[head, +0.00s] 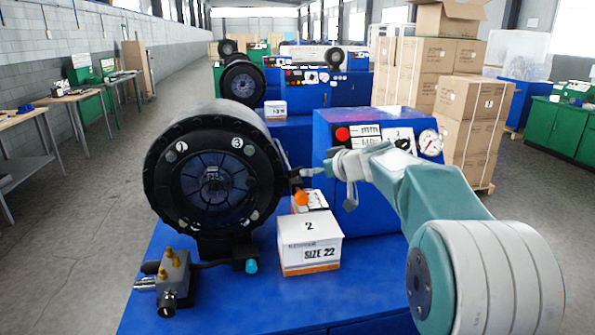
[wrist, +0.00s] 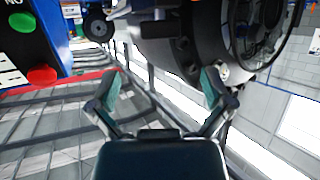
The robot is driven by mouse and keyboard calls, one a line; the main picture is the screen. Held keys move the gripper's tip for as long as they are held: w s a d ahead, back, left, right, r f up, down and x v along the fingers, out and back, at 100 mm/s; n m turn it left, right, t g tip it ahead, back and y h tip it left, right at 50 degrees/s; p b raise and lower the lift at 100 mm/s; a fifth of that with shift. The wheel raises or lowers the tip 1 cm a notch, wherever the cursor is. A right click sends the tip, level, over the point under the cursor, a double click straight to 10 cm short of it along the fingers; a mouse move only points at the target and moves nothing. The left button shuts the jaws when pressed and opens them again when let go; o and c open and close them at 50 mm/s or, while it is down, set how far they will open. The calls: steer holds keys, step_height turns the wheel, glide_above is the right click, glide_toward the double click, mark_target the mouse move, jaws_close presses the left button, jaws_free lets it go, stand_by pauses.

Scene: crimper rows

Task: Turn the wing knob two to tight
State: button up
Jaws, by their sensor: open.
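A large black round crimper head (head: 160,170) stands on a blue bench, with number discs 1 (head: 182,147) and 3 (head: 237,142) on its face. I see no disc marked 2 on the head. My gripper (head: 328,187) is open, right of the crimper head and left of the control panel, near that fitting. In the wrist view my gripper (wrist: 160,88) has its fingers spread with nothing between them, and the crimper head (wrist: 185,45) lies beyond.
A blue control box (head: 345,185) with a red button (head: 342,134) and a gauge (head: 429,142) stands close behind my arm. A white box marked 2, SIZE 22 (head: 309,255) sits on the bench. A valve block with brass fittings (head: 174,275) is at front left.

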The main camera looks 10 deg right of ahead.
mark_target(297, 169)
steer(key=x, duration=0.7)
steer(key=shift+w+a+f, duration=0.1)
steer(key=shift+w+a, duration=0.1)
